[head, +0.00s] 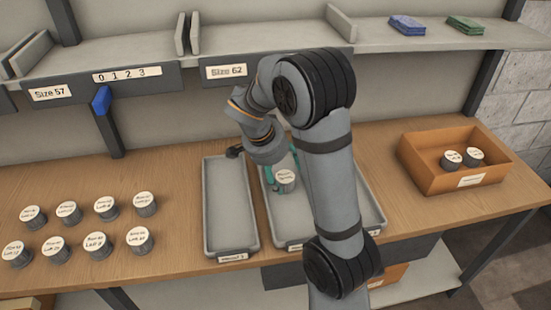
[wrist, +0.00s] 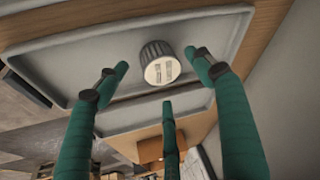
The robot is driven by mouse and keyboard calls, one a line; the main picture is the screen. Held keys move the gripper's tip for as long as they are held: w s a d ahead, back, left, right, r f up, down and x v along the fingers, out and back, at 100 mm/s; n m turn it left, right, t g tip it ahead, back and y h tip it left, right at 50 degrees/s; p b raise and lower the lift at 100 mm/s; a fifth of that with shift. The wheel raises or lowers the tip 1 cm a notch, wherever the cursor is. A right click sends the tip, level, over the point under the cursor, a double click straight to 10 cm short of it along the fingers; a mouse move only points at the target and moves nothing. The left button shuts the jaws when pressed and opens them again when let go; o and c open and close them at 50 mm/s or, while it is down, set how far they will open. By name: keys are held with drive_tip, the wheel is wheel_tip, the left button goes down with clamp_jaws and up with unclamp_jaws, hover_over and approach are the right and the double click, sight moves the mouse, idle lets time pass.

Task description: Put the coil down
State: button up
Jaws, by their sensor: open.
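The coil (head: 286,182) is a small dark ribbed cylinder with a pale printed top. It is in the right grey tray (head: 262,205), near the tray's left side, and seems to rest on its floor. My gripper (head: 281,170) has teal fingers and is open around the coil. In the wrist view the coil (wrist: 159,62) shows between my spread fingertips (wrist: 160,76), with gaps visible at its sides. My arm hides much of the right tray in the head view.
A narrower empty grey tray (head: 228,246) lies to the left. Several similar labelled cylinders (head: 95,244) stand in two rows at the left. An orange bin (head: 420,171) at the right holds two more. A shelf (head: 130,50) runs along the back.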

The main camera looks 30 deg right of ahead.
sight(284, 178)
drive_tip(key=p+v, duration=0.1)
drive_tip(key=v, duration=0.8)
drive_tip(key=shift+a, duration=0.1)
drive_tip(key=b+x, duration=0.2)
drive_tip(key=x, duration=1)
drive_tip(key=shift+f, duration=0.2)
wheel_tip(284, 178, up, 2)
drive_tip(key=shift+w+r+p, duration=0.1)
drive_tip(key=shift+r+p, duration=0.05)
drive_tip(key=shift+p, duration=0.15)
drive_tip(key=shift+r, duration=0.55)
